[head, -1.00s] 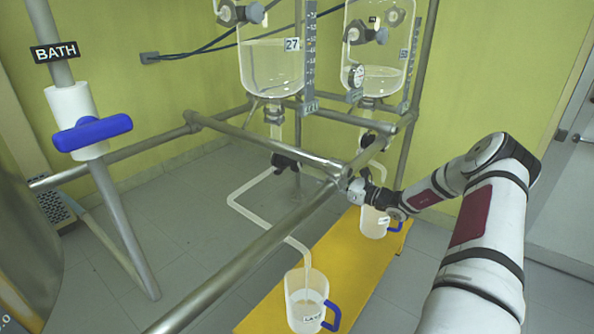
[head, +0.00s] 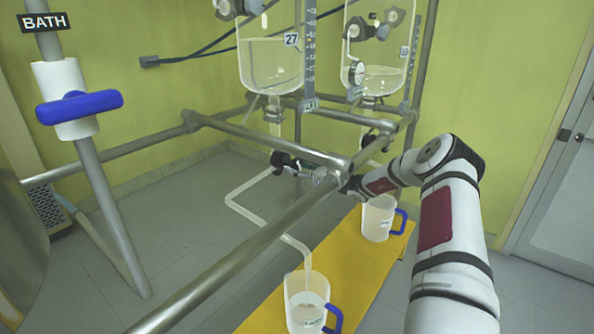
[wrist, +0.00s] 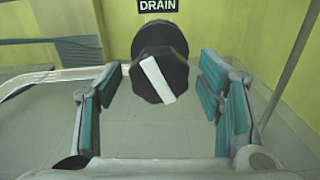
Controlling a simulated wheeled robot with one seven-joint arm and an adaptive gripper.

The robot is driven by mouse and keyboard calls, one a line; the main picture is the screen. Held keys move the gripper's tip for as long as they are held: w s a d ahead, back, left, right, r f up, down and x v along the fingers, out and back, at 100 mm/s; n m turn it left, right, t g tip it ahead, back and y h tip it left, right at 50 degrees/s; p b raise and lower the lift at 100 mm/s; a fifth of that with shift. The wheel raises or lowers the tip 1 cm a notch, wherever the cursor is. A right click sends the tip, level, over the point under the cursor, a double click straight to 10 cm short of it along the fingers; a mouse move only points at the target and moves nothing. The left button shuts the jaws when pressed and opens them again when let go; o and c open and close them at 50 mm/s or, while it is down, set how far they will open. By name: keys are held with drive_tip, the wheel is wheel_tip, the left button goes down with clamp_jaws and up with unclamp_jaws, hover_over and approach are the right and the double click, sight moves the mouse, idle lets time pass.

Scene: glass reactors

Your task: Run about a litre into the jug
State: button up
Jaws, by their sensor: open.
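A black lobed drain knob (wrist: 160,75) with a slanted white bar is centred in the wrist view, under a DRAIN sign (wrist: 160,5). My gripper (wrist: 163,105) is open, its teal-padded fingers on either side of the knob and apart from it. In the head view my gripper (head: 312,174) is close to the dark drain valve (head: 284,160) below the glass reactor marked 27 (head: 268,62). Clear liquid stands in that reactor. A drain tube (head: 240,200) leads from the valve to the front jug (head: 305,300), which has a blue handle. Its liquid level is hard to tell.
A second reactor (head: 376,70) stands to the right, with a second jug (head: 378,218) below it. Both jugs stand on a yellow bench (head: 345,262). Metal frame rails (head: 235,258) cross near my arm. A blue-handled BATH valve (head: 80,106) is at left.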

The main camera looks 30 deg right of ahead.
drive_tip(key=shift+w+a, duration=0.1)
drive_tip(key=shift+w, duration=0.2)
drive_tip(key=c, duration=1.2)
drive_tip(key=shift+m+p, duration=0.4)
drive_tip(key=shift+p, duration=0.05)
